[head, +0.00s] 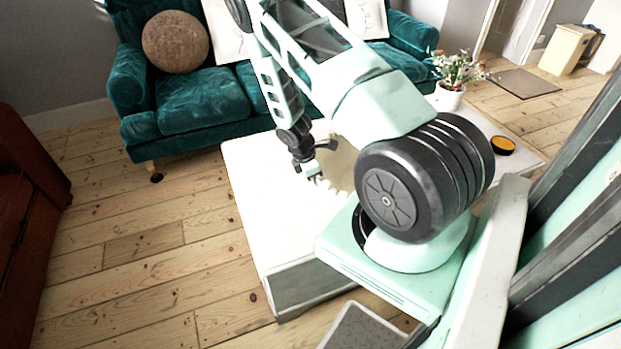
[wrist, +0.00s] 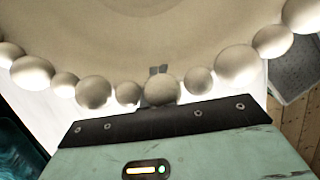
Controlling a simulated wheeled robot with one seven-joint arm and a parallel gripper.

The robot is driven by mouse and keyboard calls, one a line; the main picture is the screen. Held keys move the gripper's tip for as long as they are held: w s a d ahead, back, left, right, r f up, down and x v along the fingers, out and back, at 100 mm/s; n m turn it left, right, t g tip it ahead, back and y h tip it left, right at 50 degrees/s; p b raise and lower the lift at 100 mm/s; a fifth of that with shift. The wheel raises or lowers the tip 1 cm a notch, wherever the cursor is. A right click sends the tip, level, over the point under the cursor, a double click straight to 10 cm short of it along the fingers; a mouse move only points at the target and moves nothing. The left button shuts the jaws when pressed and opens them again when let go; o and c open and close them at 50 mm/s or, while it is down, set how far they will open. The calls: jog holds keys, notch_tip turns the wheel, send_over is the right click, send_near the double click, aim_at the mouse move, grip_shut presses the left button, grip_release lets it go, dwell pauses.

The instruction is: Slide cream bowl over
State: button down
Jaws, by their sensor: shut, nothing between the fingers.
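The cream bowl (head: 342,165) sits on the white coffee table (head: 262,200), and my arm hides much of it in the head view. In the wrist view the bowl (wrist: 150,35) fills the upper part, with round cream beads along its rim. My gripper (head: 316,178) is shut and empty at the bowl's left side in the head view. In the wrist view the dark fingers (wrist: 157,71) show behind and around one bead at the near rim. I cannot tell whether they touch the bowl.
A potted plant (head: 451,88) and a small black dish with an orange top (head: 503,145) stand at the table's far right. A teal sofa (head: 205,100) is behind the table. The table's left part is clear, and open floorboards (head: 150,250) lie to its left.

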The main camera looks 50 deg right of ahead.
jog(key=w+a+r+p, duration=0.1)
jog(key=w+a+r, duration=0.3)
jog(key=r, duration=0.5)
jog(key=shift+a+r, duration=0.3)
jog(key=shift+a, duration=0.45)
jog(key=s+d+f, duration=0.1)
jog(key=d+f, duration=0.1)
jog(key=f, duration=0.2)
jog(key=s+d+f+b, duration=0.1)
jog(key=s+d+f, duration=0.1)
jog(key=f, duration=0.3)
jog(key=shift+s+d+f, duration=0.25)
jog(key=shift+d+f, duration=0.05)
jog(key=shift+d, duration=0.2)
